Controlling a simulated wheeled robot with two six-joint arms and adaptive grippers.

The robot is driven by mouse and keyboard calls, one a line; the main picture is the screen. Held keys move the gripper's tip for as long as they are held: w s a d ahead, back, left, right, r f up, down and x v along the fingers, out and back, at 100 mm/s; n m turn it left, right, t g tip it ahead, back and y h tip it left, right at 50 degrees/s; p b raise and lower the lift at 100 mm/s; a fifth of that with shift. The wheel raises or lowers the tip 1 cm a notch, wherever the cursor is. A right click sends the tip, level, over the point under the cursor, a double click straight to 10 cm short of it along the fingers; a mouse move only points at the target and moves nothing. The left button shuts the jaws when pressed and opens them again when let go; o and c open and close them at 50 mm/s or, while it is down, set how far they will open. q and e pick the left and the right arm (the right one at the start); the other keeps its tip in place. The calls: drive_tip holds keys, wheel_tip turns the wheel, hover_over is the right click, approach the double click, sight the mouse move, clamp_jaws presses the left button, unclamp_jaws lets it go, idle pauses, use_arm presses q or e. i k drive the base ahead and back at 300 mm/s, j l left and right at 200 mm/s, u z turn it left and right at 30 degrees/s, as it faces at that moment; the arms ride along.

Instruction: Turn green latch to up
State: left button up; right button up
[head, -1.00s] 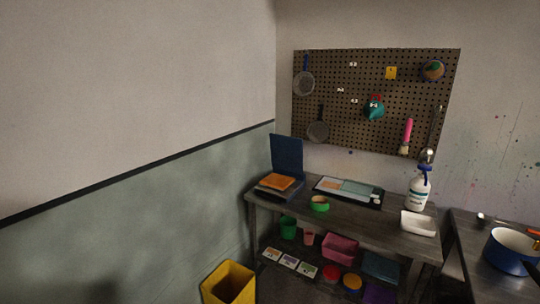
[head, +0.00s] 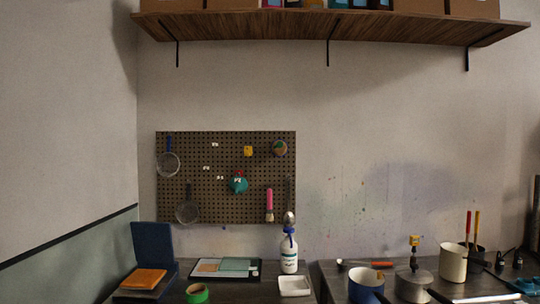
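I cannot make out a green latch for certain in the head view. Neither of my grippers is in the picture. A green ring-shaped item (head: 197,293) stands on the left table at the bottom edge. A teal item (head: 238,184) hangs on the pegboard (head: 226,213); it is too small to tell what it is.
The left table holds an open dark blue case (head: 153,249), an orange stack (head: 144,279), a tray (head: 226,269), a white bottle (head: 289,255) and a white dish (head: 294,286). The right table holds a blue pot (head: 366,287), a grey pot (head: 413,285) and a cream pot (head: 453,263). A wooden shelf (head: 330,27) hangs above.

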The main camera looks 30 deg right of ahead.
sight(279, 144)
drive_tip(key=i+z, duration=0.2)
drive_tip(key=i, duration=0.4)
drive_tip(key=i+j+z, duration=0.2)
drive_tip(key=i, duration=0.4)
drive_tip(key=l, duration=0.1)
